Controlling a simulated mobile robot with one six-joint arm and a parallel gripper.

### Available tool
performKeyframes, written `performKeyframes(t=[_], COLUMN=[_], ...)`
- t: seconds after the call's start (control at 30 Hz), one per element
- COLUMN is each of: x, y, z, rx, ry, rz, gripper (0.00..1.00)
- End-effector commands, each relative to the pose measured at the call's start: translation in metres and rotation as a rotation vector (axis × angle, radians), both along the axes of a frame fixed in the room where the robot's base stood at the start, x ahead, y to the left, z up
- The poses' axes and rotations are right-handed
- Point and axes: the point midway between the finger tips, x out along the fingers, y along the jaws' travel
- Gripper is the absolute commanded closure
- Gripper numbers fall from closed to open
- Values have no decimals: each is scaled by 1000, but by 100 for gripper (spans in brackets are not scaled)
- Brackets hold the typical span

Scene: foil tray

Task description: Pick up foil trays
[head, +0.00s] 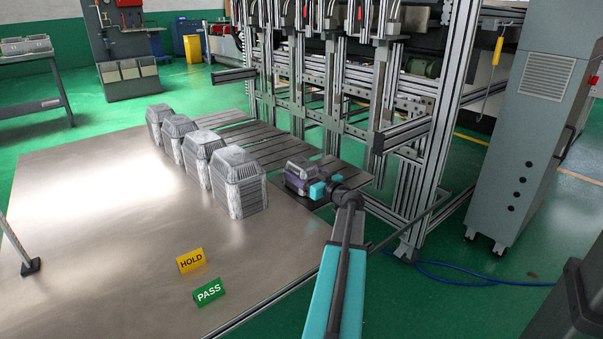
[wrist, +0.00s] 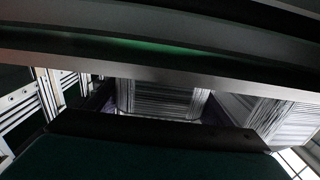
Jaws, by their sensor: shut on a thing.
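Several tall stacks of silver foil trays stand in a row on the metal table (head: 110,235). The nearest and largest stack (head: 240,190) is just left of my gripper. My gripper (head: 299,178) is at the table's right side, by the slatted section, shut on a small grey foil tray stack (head: 301,166). In the wrist view, silver layered foil (wrist: 160,98) shows between the dark fingers, and another stack (wrist: 268,118) shows at the right. The gripper body hides most of the held foil. I cannot tell whether the held foil touches the slats.
A yellow HOLD sign (head: 191,260) and a green PASS sign (head: 209,291) stand near the table's front. An aluminium frame machine (head: 345,95) rises behind my gripper. Grey slats (head: 265,145) run behind the stacks.

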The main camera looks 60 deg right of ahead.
Motion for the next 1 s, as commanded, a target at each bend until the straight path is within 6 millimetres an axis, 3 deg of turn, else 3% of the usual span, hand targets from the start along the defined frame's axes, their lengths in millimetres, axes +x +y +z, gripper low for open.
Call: performKeyframes(t=[0.27, 0.7, 1.0], x=[0, -97, -142], y=[0, 22, 32], z=[37, 41, 44], rx=[-3, 1, 1], ry=[-2, -1, -1], rz=[0, -4, -2], gripper=[52, 52, 52])
